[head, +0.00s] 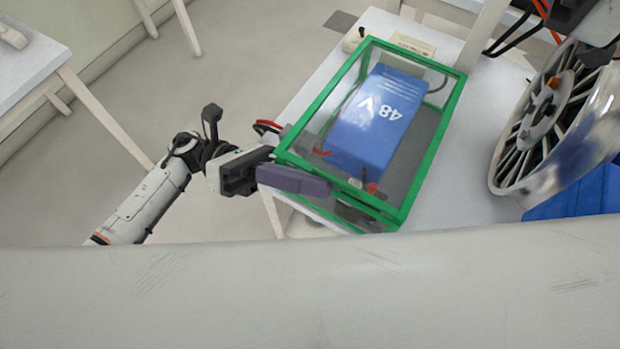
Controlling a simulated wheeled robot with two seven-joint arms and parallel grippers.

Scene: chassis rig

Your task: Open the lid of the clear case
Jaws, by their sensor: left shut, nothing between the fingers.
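The clear case (325,101) has green edges and see-through walls and stands on a white table. Its lid looks shut. A blue battery block marked 48 V (372,120) lies inside it on a grey floor. My left gripper (322,187) comes in from the left, with its purple-grey fingers shut and empty. The fingers are at the case's near left corner and overlap its green edge in the head view. I cannot tell whether they touch it. They hide part of that corner.
A spoked wheel (548,112) stands right of the case, with a blue bin (585,193) below it. Red and black cables show by the case's left corner. A pale ledge (300,300) crosses the foreground. The white table (455,185) is clear between case and wheel.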

